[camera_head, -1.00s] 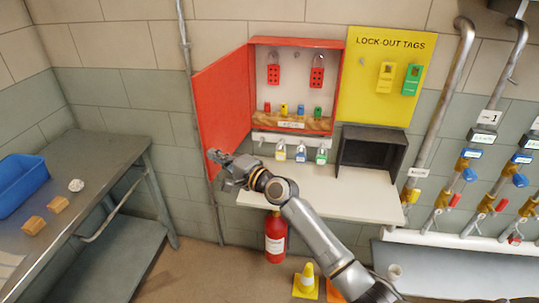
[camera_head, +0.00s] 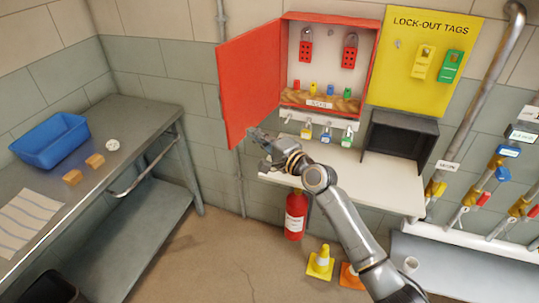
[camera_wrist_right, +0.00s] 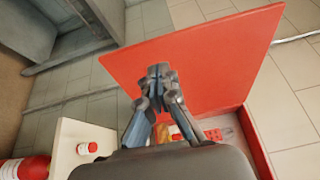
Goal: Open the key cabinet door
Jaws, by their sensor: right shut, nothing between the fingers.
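The red key cabinet (camera_head: 376,62) hangs on the wall with its door (camera_head: 248,82) swung wide open to the left. Inside it are two red hasps and several small coloured items on a wooden strip. My left gripper is not in view.
A pale shelf (camera_head: 385,190) under the cabinet carries a black open box (camera_head: 402,135). Padlocks (camera_head: 327,133) hang above the shelf. A fire extinguisher (camera_head: 295,215) and a yellow cone (camera_head: 322,260) stand below. A metal table (camera_head: 150,128) with a blue bin (camera_head: 50,143) is at left.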

